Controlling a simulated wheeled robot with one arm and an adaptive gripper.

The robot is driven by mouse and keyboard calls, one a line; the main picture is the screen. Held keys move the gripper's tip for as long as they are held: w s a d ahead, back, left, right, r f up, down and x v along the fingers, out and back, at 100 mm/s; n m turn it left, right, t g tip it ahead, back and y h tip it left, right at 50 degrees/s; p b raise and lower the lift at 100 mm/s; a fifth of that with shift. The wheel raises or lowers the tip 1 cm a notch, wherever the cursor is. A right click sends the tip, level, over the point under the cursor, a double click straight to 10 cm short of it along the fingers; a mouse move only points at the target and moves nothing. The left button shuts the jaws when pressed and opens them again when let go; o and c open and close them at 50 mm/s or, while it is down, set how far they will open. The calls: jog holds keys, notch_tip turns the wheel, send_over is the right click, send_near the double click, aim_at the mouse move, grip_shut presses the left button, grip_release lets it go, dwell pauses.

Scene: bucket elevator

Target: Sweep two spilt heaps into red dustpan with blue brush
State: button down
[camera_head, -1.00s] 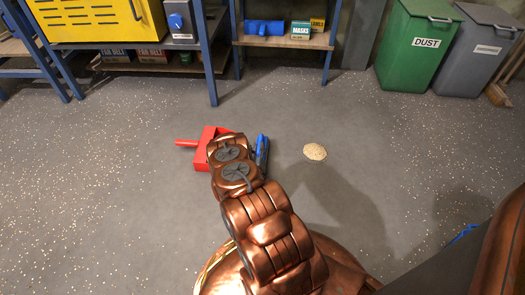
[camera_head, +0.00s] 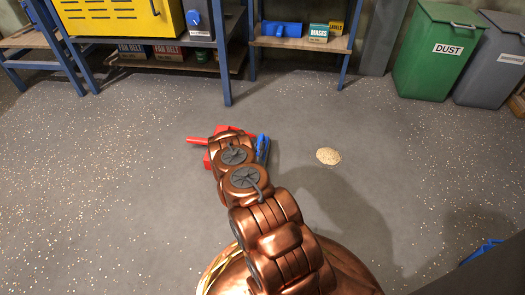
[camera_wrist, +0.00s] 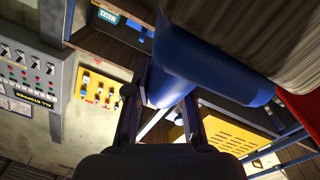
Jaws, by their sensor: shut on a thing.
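The red dustpan (camera_head: 197,140) lies on the floor left of centre in the head view, mostly hidden behind my arm. A red edge shows at the right of the wrist view (camera_wrist: 291,126). The blue brush (camera_head: 262,149) is just right of my arm, close to the dustpan; I cannot tell if it touches it. In the wrist view my gripper (camera_wrist: 160,97) is shut on its blue handle (camera_wrist: 212,62), with pale bristles (camera_wrist: 265,35) at the upper right. One tan heap (camera_head: 328,156) lies on open floor right of the brush. No second heap shows; my arm hides some floor.
A blue-framed bench with a yellow cabinet (camera_head: 115,17) and a shelf (camera_head: 292,42) stand along the back. A green dust bin (camera_head: 430,60) and a grey bin (camera_head: 489,65) are at the back right.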

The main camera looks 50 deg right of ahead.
jog(key=shift+w+a, duration=0.25)
jog(key=shift+w, duration=0.15)
jog(key=shift+s+d+r+p, duration=0.25)
jog(key=shift+s+r+p, duration=0.1)
jog(key=shift+r+p, duration=0.55)
jog(key=shift+s+d+r+p, duration=0.2)
jog(key=shift+s+r+p, duration=0.15)
jog(key=shift+r+p, duration=0.55)
jog(key=shift+s+d+r+p, duration=0.25)
jog(key=shift+s+r+p, duration=0.1)
jog(key=shift+r+p, duration=0.55)
jog(key=shift+r, duration=0.1)
